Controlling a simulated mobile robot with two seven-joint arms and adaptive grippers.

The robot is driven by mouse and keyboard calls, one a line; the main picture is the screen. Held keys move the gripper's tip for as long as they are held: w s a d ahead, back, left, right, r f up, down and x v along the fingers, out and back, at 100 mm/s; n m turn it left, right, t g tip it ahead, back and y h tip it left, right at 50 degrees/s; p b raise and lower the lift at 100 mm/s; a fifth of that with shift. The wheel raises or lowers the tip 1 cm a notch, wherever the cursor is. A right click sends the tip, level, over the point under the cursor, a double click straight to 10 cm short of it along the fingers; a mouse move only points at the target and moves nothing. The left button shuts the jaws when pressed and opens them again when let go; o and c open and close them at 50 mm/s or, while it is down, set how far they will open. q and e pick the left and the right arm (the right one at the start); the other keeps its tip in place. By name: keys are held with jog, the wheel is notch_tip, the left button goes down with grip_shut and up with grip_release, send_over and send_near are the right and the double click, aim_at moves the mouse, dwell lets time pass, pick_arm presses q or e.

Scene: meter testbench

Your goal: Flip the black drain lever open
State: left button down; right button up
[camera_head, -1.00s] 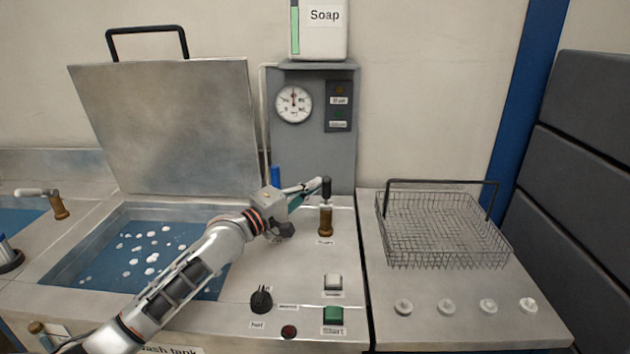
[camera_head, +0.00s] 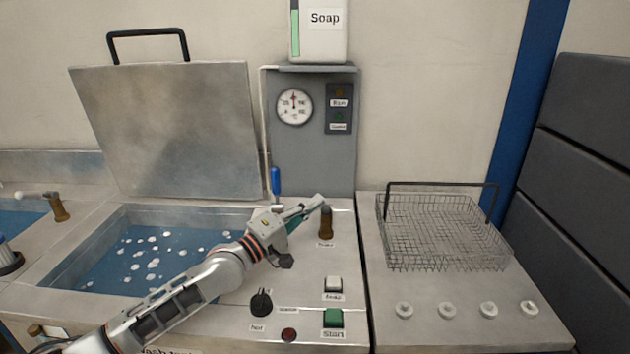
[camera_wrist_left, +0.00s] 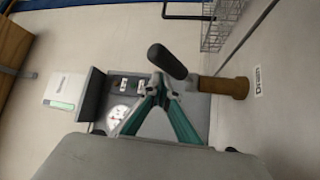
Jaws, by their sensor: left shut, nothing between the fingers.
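The drain lever (camera_head: 326,222) stands on the metal bench right of the wash tank, with a brown post and a black handle. In the left wrist view, the black handle (camera_wrist_left: 167,61) angles off the end of the brown post (camera_wrist_left: 225,86), beside a "Drain" label. In the head view the handle is hard to make out near the fingers. My left gripper (camera_head: 318,201) is shut and empty, its tips close to the lever's top; in the left wrist view the fingertips (camera_wrist_left: 160,88) are right by the handle. I cannot tell whether they touch it. My right gripper is not in view.
The wash tank (camera_head: 240,211) is open, its lid (camera_head: 170,130) raised behind. A blue handle (camera_head: 276,180) stands behind my gripper. A black knob (camera_head: 261,302), green start button (camera_head: 333,318) and white switch (camera_head: 333,285) lie in front. A wire basket (camera_head: 445,240) stands at right.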

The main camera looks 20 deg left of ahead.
pick_arm(q)
jog(key=shift+s+d+f, duration=0.2)
jog(key=shift+s+f, duration=0.1)
jog(key=shift+f, duration=0.6)
jog(key=shift+s, duration=0.1)
jog(key=r+v, duration=0.1)
jog(key=v, duration=1)
jog(key=shift+s+a, duration=0.3)
jog(key=shift+a, duration=0.15)
